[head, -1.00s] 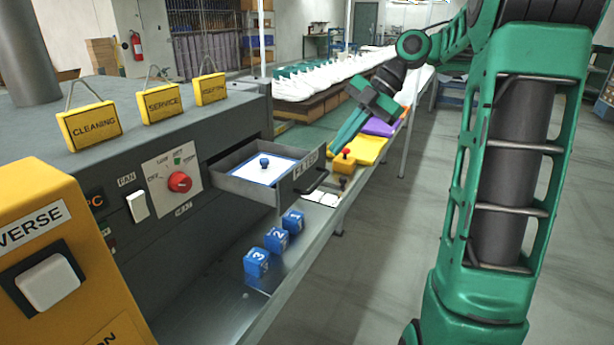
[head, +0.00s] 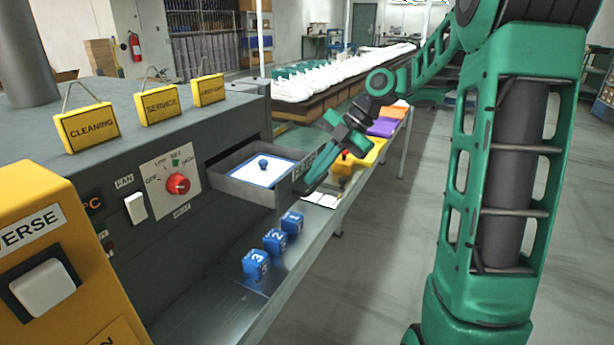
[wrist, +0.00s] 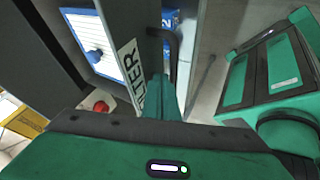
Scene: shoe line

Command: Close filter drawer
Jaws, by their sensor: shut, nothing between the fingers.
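The filter drawer (head: 245,189) is pulled out of the grey machine (head: 160,130). A white filter panel with a blue knob (head: 263,163) lies inside it. In the wrist view, the drawer front (wrist: 128,50) carries the word FILTER and a dark bar handle (wrist: 172,50). My gripper (head: 308,188) is shut and empty, with its fingertips at the drawer's front by the handle. In the wrist view, the fingers (wrist: 160,92) are close beside the front panel. I cannot tell whether they touch it.
Blue numbered blocks (head: 275,241) stand on the metal ledge below the drawer. A yellow block with a red knob (head: 343,162) and coloured sheets (head: 382,127) lie beyond my gripper. A red dial (head: 178,183) is on the machine's face. The floor at right is clear.

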